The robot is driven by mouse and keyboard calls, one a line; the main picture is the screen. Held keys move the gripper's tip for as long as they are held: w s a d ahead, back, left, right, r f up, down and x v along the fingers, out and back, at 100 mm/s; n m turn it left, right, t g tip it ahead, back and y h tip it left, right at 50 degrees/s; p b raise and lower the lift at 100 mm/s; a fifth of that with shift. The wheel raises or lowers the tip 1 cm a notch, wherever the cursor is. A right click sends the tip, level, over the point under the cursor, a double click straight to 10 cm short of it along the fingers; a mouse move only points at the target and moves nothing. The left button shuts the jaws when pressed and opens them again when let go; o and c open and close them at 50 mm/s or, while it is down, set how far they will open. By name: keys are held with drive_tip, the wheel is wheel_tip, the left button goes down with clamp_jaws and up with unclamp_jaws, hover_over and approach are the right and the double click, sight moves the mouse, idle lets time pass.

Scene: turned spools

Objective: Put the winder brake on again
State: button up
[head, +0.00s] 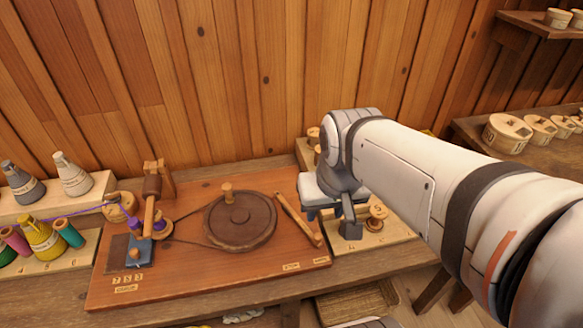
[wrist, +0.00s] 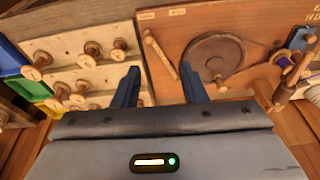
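The winder's brown wheel (head: 240,222) lies flat on a reddish board (head: 205,285); the wheel also shows in the wrist view (wrist: 217,56). A slim wooden bar, apparently the brake lever (head: 298,218), lies slanted to the right of the wheel with a gap between them. In the wrist view the bar (wrist: 160,54) has a round knob at one end and lies ahead of my fingers, left of the wheel. My gripper (wrist: 161,84) is open with nothing between its fingers. In the head view my gripper (head: 333,218) hangs right of the bar, apart from it, partly hiding the spool rack.
A spool rack (head: 395,238) with pegged spools stands right of the board. A post with a purple-threaded spool (head: 133,223) and a blue block (head: 138,252) stand on the board's left. Thread cones (head: 72,175) stand further left. Small labels (head: 291,267) sit near the board's front edge.

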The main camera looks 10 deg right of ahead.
drive_tip(key=w+d+f+m+g+y, duration=0.1)
drive_tip(key=w+d+f+m, duration=0.1)
drive_tip(key=m, duration=0.1)
drive_tip(key=w+d+f+m+g+y, duration=0.1)
drive_tip(key=w+d+f+m, duration=0.1)
drive_tip(key=d+m, duration=0.1)
drive_tip(key=w+d+f+m+g+y, duration=0.1)
drive_tip(key=w+d+f+m, duration=0.1)
drive_tip(key=f+m, duration=0.1)
drive_tip(key=shift+d+m+y+b, duration=0.3)
drive_tip(key=shift+d+y, duration=0.05)
drive_tip(key=shift+y, duration=0.05)
clamp_jaws()
drive_tip(key=w+d+f+m+y, duration=0.1)
drive_tip(key=d+f+m+y, duration=0.1)
drive_tip(key=d+f+m, duration=0.2)
drive_tip(key=w+d+f+m+t+y, duration=0.1)
drive_tip(key=d+f+m+y, duration=0.1)
drive_tip(key=d+f+m, duration=0.3)
drive_tip(key=shift+w+d+y, duration=0.25)
drive_tip(key=shift+d+y, duration=0.15)
drive_tip(key=shift+d, duration=0.4)
